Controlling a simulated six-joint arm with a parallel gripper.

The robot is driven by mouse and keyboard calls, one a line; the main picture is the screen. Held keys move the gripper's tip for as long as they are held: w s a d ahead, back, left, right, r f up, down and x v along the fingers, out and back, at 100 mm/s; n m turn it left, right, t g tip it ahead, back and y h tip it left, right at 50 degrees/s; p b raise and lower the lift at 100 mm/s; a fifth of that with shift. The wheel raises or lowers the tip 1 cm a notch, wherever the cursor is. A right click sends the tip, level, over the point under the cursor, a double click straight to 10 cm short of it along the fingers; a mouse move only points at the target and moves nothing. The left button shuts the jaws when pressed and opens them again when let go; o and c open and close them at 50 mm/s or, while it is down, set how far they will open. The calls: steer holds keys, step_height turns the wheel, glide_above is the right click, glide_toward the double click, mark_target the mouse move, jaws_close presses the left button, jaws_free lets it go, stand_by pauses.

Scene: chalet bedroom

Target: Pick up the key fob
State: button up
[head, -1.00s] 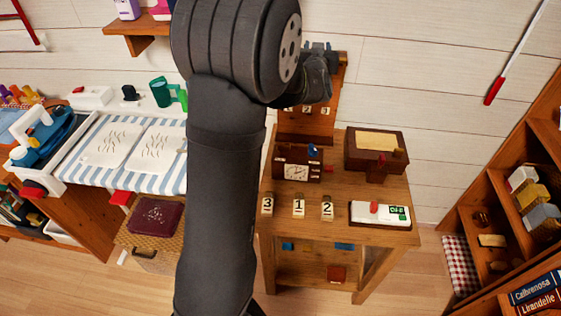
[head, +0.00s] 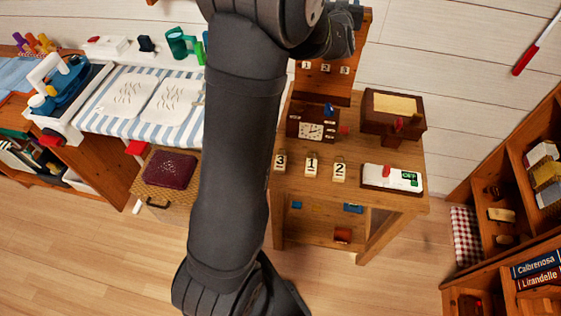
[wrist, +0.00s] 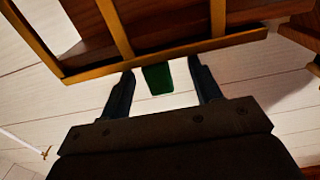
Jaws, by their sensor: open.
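No object in the head view can be surely told as the key fob. In the wrist view a small dark green piece (wrist: 158,79) shows between the fingertips of my gripper (wrist: 161,68), just below a wooden edge. It may be the fob, but I cannot tell. The fingers are apart, with pale gaps on both sides of the green piece. In the head view my gripper (head: 345,18) is at the top, in front of the upper part of a wooden board marked 1, 2, 3 (head: 326,82). My arm hides what lies behind it.
The wooden table (head: 345,190) below holds three number tags (head: 311,167), a clock (head: 311,131), a brown box (head: 394,112) and a white device (head: 392,178). Shelves (head: 480,205) stand at the right. A striped cloth (head: 140,124) lies at the left. The board's wooden frame (wrist: 165,55) is close to the fingers.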

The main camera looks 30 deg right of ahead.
steer(key=shift+s+a+r, duration=0.1)
steer(key=shift+s+a, duration=0.05)
steer(key=shift+a, duration=0.15)
steer(key=s+a+f+g+y, duration=0.4)
steer(key=a+f, duration=0.3)
steer(key=a, duration=0.2)
steer(key=s+a+f+g+y, duration=0.45)
steer(key=a+f, duration=0.25)
steer(key=a, duration=0.2)
steer(key=s+a+f+g+y, duration=0.4)
steer(key=a+f, duration=0.3)
steer(key=a, duration=0.3)
steer(key=shift+n, duration=0.4)
steer(key=f, duration=1)
steer(key=shift+w+d, duration=0.25)
steer(key=shift+w+d+f, duration=0.1)
steer(key=shift+d+f, duration=0.05)
steer(key=shift+f, duration=3.1)
